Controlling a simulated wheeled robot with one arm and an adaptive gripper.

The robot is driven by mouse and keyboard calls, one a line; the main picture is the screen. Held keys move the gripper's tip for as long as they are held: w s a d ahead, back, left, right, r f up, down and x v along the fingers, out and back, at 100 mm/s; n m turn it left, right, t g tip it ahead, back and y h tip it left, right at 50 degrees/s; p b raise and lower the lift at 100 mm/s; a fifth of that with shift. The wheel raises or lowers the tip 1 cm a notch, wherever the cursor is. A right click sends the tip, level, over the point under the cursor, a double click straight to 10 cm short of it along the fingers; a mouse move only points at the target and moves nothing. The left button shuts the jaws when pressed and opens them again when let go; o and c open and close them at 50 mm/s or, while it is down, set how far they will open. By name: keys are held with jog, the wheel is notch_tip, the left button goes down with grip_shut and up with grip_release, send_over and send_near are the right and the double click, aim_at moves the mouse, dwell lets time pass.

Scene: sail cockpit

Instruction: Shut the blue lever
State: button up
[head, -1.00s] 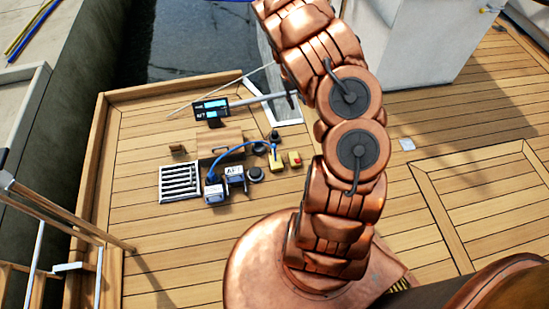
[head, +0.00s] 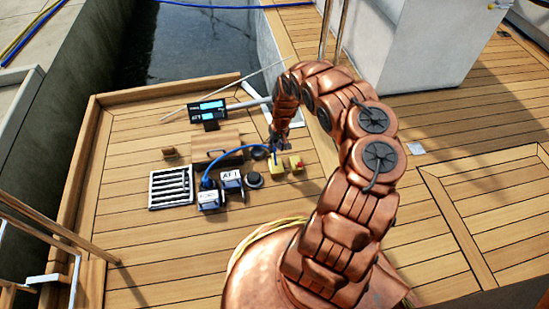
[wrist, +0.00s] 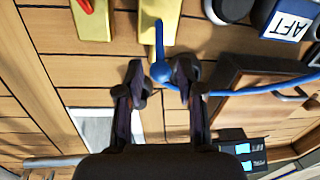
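The blue lever (wrist: 159,42) is a short bar with a rounded end, seen against a yellow block (wrist: 160,22) in the wrist view. A blue hose (wrist: 240,91) appears to run close to its rounded end; I cannot tell whether they touch. My gripper (wrist: 162,72) is open, with its fingertips on either side of the lever's rounded end in the picture. How far they are from it in depth is unclear. In the head view my gripper (head: 277,142) hangs just above the yellow block (head: 276,166), and the lever is mostly hidden.
A second yellow block (wrist: 92,20) with a red part stands beside the first. Boxes, one labelled AFT (head: 231,180), a slatted grate (head: 171,187), a wooden hatch (head: 217,146) and a display unit (head: 207,109) are nearby. Open deck (head: 190,255) lies nearer.

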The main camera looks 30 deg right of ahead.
aim_at(275, 156)
jog(key=shift+w+a+f+b, duration=0.15)
jog(key=shift+f+b, duration=0.65)
jog(key=shift+f, duration=0.8)
jog(key=shift+s+a+f+b, duration=0.15)
jog(key=shift+f+b, duration=0.6)
jog(key=shift+f, duration=0.8)
jog(key=shift+w, duration=0.1)
grip_shut()
